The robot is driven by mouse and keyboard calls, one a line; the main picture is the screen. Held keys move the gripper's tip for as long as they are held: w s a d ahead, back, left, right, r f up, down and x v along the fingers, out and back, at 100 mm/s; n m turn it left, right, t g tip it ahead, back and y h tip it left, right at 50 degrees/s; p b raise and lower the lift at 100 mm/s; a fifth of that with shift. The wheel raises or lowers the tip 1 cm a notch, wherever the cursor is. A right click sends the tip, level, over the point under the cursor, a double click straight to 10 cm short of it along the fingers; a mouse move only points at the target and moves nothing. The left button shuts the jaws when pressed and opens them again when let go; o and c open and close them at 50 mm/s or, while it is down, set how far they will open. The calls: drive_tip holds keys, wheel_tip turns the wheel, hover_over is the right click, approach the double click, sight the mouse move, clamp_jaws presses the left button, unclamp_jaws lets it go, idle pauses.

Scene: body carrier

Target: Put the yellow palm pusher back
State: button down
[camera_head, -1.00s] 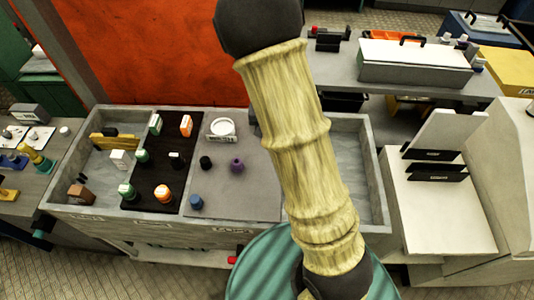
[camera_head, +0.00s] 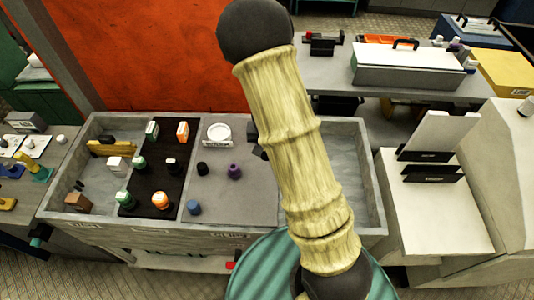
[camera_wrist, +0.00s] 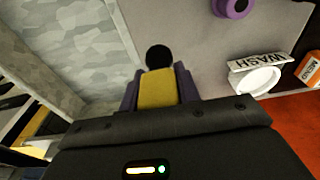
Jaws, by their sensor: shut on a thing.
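In the wrist view my gripper (camera_wrist: 158,78) is shut on the yellow palm pusher (camera_wrist: 158,90), a yellow block with a round black knob (camera_wrist: 158,57). The purple fingers press on its two sides. In the wrist view it appears over the grey panel, beside the divider of the bare right compartment. In the head view my arm hides most of the gripper and the pusher; only a dark bit shows behind the arm.
The grey bench tray has a bare right compartment (camera_head: 352,165), a grey panel (camera_head: 238,205) with purple (camera_head: 234,171), black (camera_head: 202,168) and blue (camera_head: 193,207) pieces, and a white WASH dish (camera_head: 218,133). A dark mat (camera_head: 150,180) holds several bottles. A white-topped unit (camera_head: 430,210) stands right.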

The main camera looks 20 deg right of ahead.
wheel_tip(320, 180, down, 4)
drive_tip(key=shift+w+a+r+p, duration=0.1)
drive_tip(key=shift+a+r+p, duration=0.05)
drive_tip(key=shift+r+p, duration=0.15)
drive_tip(key=shift+f, duration=0.55)
drive_tip(key=shift+f, duration=0.1)
drive_tip(key=shift+f, duration=0.1)
drive_tip(key=c, duration=1)
unclamp_jaws()
drive_tip(key=r, duration=0.5)
drive_tip(key=s+r+b, duration=0.1)
drive_tip(key=r, duration=0.5)
drive_tip(key=s+r+b, duration=0.1)
drive_tip(key=r, duration=0.5)
drive_tip(key=shift+s+a+r, duration=0.15)
drive_tip(key=shift+a, duration=0.2)
